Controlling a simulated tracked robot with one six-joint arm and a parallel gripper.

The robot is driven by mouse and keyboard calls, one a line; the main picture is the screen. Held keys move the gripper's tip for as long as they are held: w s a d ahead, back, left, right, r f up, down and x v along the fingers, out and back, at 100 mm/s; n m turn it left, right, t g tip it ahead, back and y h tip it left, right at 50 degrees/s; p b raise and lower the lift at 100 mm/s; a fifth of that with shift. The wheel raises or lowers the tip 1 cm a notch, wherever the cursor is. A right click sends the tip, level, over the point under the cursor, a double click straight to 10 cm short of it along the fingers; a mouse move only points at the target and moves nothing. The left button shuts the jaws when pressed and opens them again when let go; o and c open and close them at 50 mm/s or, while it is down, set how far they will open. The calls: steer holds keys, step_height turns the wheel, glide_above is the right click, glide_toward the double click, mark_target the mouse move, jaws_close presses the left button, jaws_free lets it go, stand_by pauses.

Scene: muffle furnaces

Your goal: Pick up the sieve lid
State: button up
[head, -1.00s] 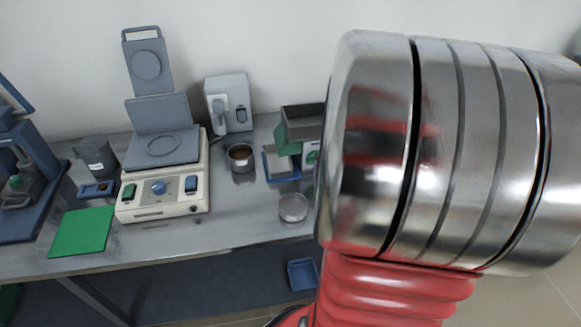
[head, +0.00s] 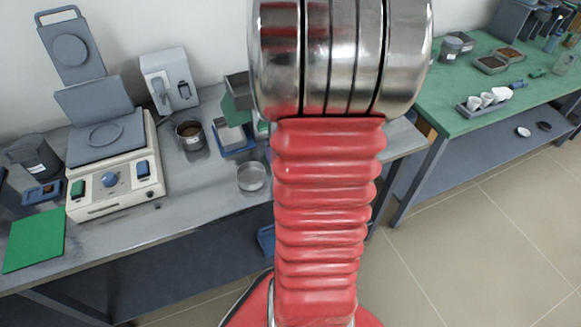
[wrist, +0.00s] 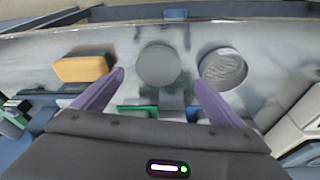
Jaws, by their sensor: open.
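In the wrist view a plain grey disc, which looks like the sieve lid (wrist: 158,65), lies flat on the metal bench. A round sieve with a mesh floor (wrist: 222,68) lies to its right. My gripper (wrist: 159,78) is open and empty, its two purple fingers spread to either side of the disc's near edge. Whether the fingertips are at the disc's height I cannot tell. In the head view the sieve (head: 252,177) shows left of my arm, which hides the disc and the gripper.
A yellow block (wrist: 84,69) lies left of the disc in the wrist view. In the head view a hotplate-like device (head: 115,170), a brown-filled cup (head: 190,134) and a green mat (head: 35,239) stand left. A green-topped bench (head: 440,82) stands right.

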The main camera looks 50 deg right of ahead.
steer(key=shift+w+d+f, duration=0.1)
steer(key=shift+f, duration=0.4)
steer(key=shift+x, duration=2.6)
steer(key=shift+d, duration=0.15)
steer(key=shift+c, duration=0.3)
steer(key=c, duration=1.1)
